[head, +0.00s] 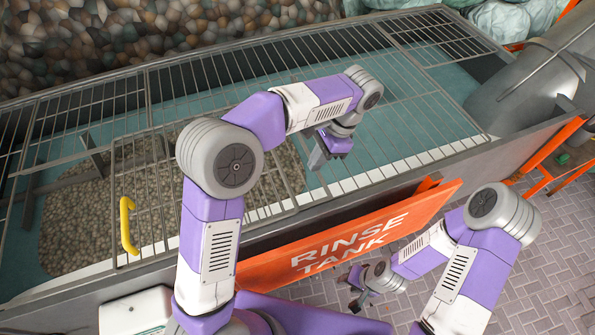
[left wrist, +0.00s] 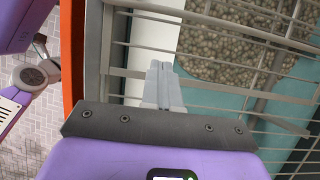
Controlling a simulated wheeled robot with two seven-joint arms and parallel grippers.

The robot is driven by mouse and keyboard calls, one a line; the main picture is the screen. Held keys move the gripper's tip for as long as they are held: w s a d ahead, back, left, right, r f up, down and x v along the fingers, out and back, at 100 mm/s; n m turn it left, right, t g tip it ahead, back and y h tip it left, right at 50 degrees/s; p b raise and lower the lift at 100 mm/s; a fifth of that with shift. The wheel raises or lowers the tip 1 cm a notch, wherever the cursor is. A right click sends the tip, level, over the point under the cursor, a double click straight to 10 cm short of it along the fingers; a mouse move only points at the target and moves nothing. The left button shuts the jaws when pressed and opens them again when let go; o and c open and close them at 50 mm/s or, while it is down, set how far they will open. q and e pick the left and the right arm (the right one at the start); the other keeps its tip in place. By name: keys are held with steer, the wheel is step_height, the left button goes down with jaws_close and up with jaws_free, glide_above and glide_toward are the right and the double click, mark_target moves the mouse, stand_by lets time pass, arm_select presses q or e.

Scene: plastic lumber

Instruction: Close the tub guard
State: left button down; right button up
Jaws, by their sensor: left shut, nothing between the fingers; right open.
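The tub guard (head: 205,85) is a grey metal bar grid over the long rinse tank. A framed barred panel (head: 160,190) with a yellow handle (head: 127,225) lies at the left front; I cannot tell whether it is fully down. My left gripper (head: 317,160) is shut and empty, over the guard to the right of this panel and well away from the handle. In the left wrist view its closed fingers (left wrist: 163,82) point toward the bars and the tank's edge rail (left wrist: 97,50). My right gripper (head: 357,292) is open and empty, low in front of the tank.
An orange "RINSE TANK" sign (head: 350,235) hangs on the tank's front wall. Brown pebbly material (head: 80,225) lies in the tank under the bars. A large grey cylinder (head: 530,85) stands at the right end, with an orange-framed stand (head: 560,165) beside it. Brick floor is open at lower right.

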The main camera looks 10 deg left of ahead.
arm_select(q)
steer(key=s+a+f, duration=0.2)
steer(key=a, duration=0.1)
steer(key=shift+s+a+f, duration=0.1)
steer(key=shift+s+a, duration=0.4)
steer(key=shift+a, duration=0.1)
